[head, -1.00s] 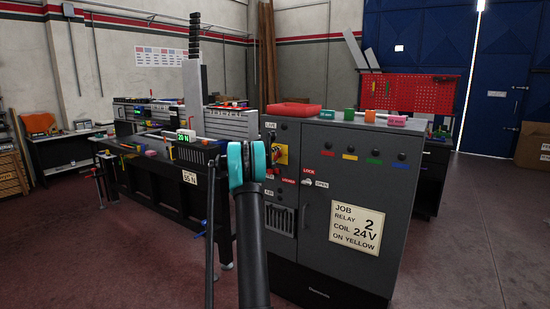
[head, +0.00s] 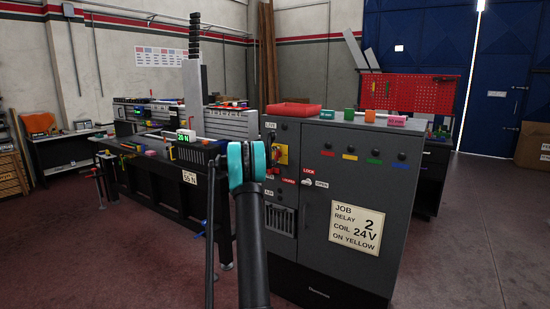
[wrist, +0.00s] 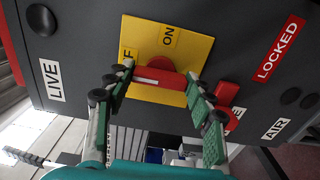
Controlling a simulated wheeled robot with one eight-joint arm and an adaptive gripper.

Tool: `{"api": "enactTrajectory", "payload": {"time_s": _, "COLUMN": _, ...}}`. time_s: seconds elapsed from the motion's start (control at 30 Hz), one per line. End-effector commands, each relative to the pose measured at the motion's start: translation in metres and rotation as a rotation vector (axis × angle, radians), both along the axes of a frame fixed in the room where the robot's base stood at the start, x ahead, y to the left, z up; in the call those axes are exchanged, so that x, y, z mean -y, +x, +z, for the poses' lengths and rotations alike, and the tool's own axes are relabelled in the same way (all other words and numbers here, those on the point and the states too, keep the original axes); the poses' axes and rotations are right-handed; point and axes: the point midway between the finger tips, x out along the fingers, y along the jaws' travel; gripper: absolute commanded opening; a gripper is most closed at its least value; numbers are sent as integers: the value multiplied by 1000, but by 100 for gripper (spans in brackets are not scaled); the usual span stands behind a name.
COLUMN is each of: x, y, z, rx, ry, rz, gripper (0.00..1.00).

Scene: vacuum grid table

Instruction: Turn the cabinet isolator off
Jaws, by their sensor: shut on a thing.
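The cabinet isolator is a red rotary handle (wrist: 160,78) on a yellow plate (wrist: 198,48) on the dark grey cabinet (head: 340,180). In the wrist view my gripper (wrist: 163,75) has one finger at each end of the red handle bar, shut on it. The bar lies nearly level across that tilted picture. The ON label (wrist: 168,37) shows just above the handle. The OFF label (wrist: 128,55) is partly hidden by the left finger. In the head view the yellow plate (head: 282,155) shows beside my arm, which hides most of the gripper.
A red LOCKED label (wrist: 278,48), a small red part (wrist: 227,92) and an AIR label (wrist: 274,129) are right of the plate in the wrist view. A LIVE label (wrist: 51,80) is left. A red tray (head: 295,109) and small blocks stand on the cabinet top.

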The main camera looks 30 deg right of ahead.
Motion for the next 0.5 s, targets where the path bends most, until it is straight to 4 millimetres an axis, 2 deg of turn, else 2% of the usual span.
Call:
{"api": "enactTrajectory", "payload": {"time_s": 0.07, "x": -1, "y": 0, "z": -1, "rx": -1, "ry": 0, "rz": 1, "gripper": 25}}
{"api": "enactTrajectory", "payload": {"time_s": 0.1, "x": -1, "y": 1, "z": -1, "rx": 0, "ry": 0, "rz": 1, "gripper": 58}}
{"api": "enactTrajectory", "payload": {"time_s": 0.23, "x": -1, "y": 0, "z": -1, "rx": 0, "ry": 0, "rz": 1, "gripper": 74}}
{"api": "enactTrajectory", "payload": {"time_s": 0.5, "x": 0, "y": 0, "z": 0, "rx": 0, "ry": 0, "rz": 0, "gripper": 74}}
